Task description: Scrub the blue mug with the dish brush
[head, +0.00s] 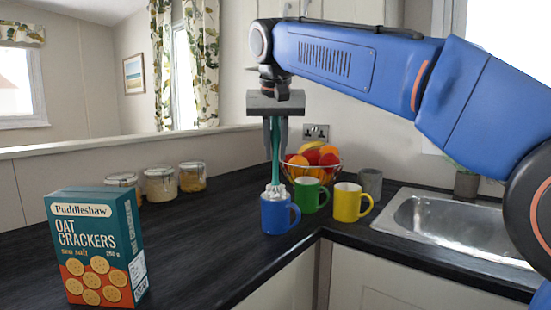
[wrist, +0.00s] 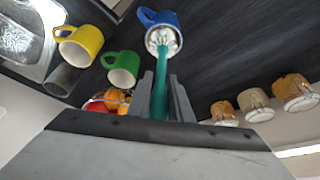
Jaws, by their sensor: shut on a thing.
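The blue mug (head: 279,216) stands upright on the dark worktop, near its inner corner, with its handle to the right. It also shows at the top of the wrist view (wrist: 158,20). My gripper (head: 276,140) is above it, pointing down, shut on the green handle of the dish brush (head: 275,158). The brush is about upright, and its white bristle head (head: 274,191) is at the mug's mouth, partly inside it. In the wrist view the green handle (wrist: 163,82) runs from between the fingers to the mug. How deep the bristles reach is hidden.
A green mug (head: 308,195) and a yellow mug (head: 348,203) stand close to the right, with a fruit bowl (head: 328,174) and a grey cup (head: 370,183) behind. The sink (head: 450,222) is at right. A cracker box (head: 95,248) and several jars (head: 160,184) are at left.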

